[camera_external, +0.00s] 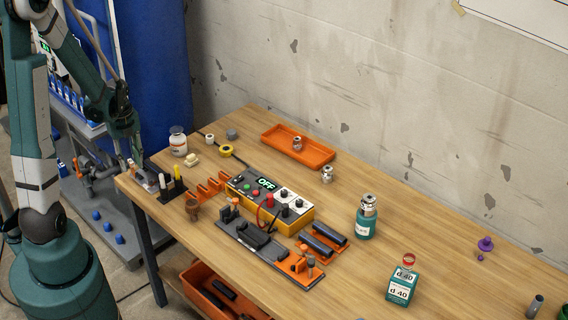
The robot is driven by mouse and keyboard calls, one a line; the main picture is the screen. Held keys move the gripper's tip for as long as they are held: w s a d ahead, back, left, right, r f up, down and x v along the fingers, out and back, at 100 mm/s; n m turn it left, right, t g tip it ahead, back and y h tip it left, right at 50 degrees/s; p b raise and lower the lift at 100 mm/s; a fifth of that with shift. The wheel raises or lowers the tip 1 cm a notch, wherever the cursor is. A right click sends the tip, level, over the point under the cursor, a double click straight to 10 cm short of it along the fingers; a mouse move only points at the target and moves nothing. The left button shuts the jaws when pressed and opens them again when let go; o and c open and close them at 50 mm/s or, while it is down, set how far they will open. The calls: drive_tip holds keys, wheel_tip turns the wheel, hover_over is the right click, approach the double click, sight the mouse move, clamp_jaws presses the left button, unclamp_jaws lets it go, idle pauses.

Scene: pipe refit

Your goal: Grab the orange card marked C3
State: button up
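I cannot make out an orange card marked C3 in the external view; no lettering of that kind is readable. My gripper (130,162) hangs down at the left end of the wooden table, beside a dark holder (170,194) with upright yellow, white and dark items. Its fingers are small and partly blend with things behind them, so I cannot tell whether they are open or shut, or hold anything. An orange slotted rack (208,188) stands to the right of the holder.
A yellow control box (299,222) reading OFF and a dark fixture (250,240) fill the middle of the wooden table (440,262). An orange tray (275,139) lies at the back. A teal bottle (367,222) and teal box (402,286) stand right.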

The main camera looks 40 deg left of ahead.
drive_tip(key=shift+f, duration=0.6)
drive_tip(key=c, duration=0.8)
